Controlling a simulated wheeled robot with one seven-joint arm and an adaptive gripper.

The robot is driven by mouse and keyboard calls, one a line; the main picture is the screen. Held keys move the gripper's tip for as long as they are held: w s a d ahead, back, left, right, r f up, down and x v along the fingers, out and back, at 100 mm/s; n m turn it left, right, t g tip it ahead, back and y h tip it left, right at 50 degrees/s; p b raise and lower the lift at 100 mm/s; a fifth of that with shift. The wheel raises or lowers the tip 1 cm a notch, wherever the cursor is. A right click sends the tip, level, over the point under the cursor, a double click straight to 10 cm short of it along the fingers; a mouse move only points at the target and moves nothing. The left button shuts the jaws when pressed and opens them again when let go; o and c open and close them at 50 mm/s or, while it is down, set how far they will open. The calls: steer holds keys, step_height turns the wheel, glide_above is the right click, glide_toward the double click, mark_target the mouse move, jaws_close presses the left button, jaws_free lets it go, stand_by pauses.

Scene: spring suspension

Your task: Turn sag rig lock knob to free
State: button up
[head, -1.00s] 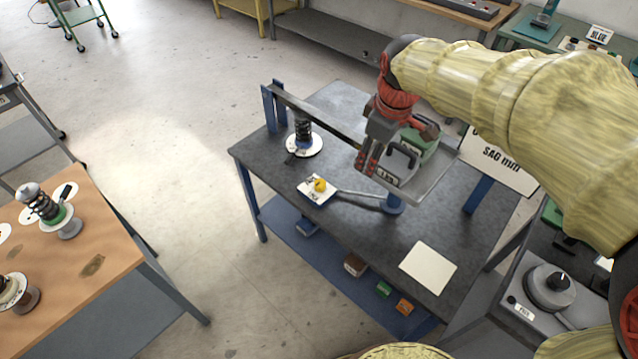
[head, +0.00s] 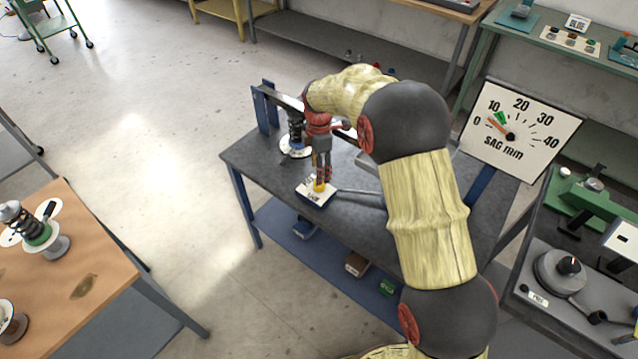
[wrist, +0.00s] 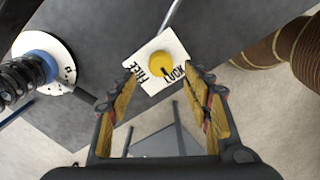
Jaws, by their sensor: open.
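The yellow lock knob (wrist: 162,65) sits on a white plate (wrist: 178,42) marked FREE and LOCK in the wrist view. A dark mark on the knob points toward the LOCK word. In the head view the knob (head: 319,186) is partly hidden by my gripper. My gripper (head: 320,178) is open, pointing down over the knob. In the wrist view its two fingers (wrist: 160,98) are spread, and the knob shows between and beyond their tips. Whether a finger touches the knob cannot be told. The SAG mm dial (head: 520,128) has its red needle low on the scale, near a green mark.
A black coil spring (head: 297,130) stands on a white disc beside the knob, also seen in the wrist view (wrist: 22,78). A thin metal rod (head: 362,192) runs right from the plate. The bench top (head: 255,160) is bare at its near left.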

step_height(320, 180, down, 7)
steer(key=shift+f+b, duration=0.1)
steer(key=shift+b, duration=0.85)
steer(key=shift+c, duration=1)
steer(key=c, duration=0.9)
steer(key=shift+c, duration=0.2)
